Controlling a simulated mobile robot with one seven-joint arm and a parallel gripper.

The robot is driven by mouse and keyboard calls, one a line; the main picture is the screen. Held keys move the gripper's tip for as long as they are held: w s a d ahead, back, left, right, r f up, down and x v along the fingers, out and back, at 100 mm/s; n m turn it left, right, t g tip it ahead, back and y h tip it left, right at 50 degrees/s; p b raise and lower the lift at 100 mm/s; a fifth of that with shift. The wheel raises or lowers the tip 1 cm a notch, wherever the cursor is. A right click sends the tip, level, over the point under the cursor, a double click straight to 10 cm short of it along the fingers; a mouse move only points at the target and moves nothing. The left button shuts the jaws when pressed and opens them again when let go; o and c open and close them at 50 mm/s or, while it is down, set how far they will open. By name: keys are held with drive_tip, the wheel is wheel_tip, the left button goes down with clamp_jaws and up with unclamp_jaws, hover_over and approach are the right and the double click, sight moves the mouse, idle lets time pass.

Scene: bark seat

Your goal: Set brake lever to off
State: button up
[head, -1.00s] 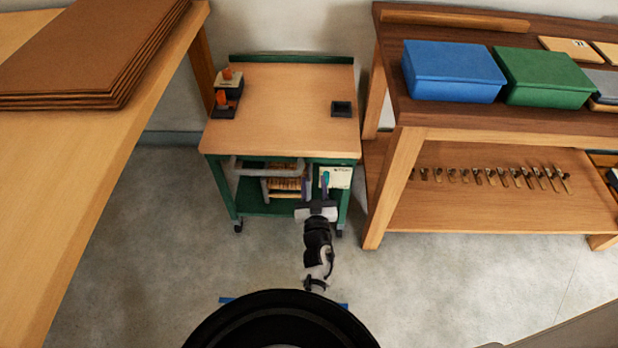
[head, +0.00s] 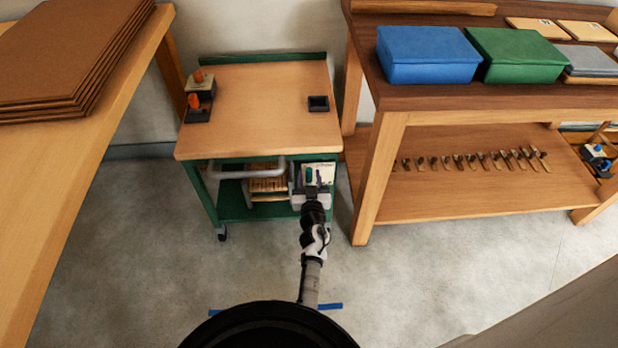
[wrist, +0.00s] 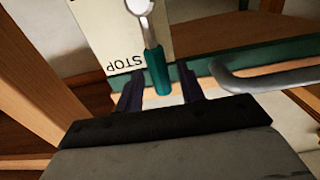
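The brake lever has a teal grip (wrist: 158,70) on a metal arm and pivots on a cream plate (wrist: 110,32) marked STOP, upside down in the wrist view. In the head view the plate (head: 326,172) is on the front right of a green cart (head: 250,108), and the teal grip (head: 309,175) shows just beyond my gripper (head: 311,187). In the wrist view my gripper (wrist: 159,84) is open. Its two dark fingers stand on either side of the lever grip's end, with a visible gap on each side. The rest of the plate's lettering is not readable.
A grey cart handle (wrist: 265,78) juts out beside the lever. A wooden shelf unit (head: 375,180) stands close on the right, with its leg near the plate. A workbench (head: 85,165) is on the left.

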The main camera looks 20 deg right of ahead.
drive_tip(key=shift+x, duration=0.8)
drive_tip(key=shift+c, duration=0.3)
clamp_jaws()
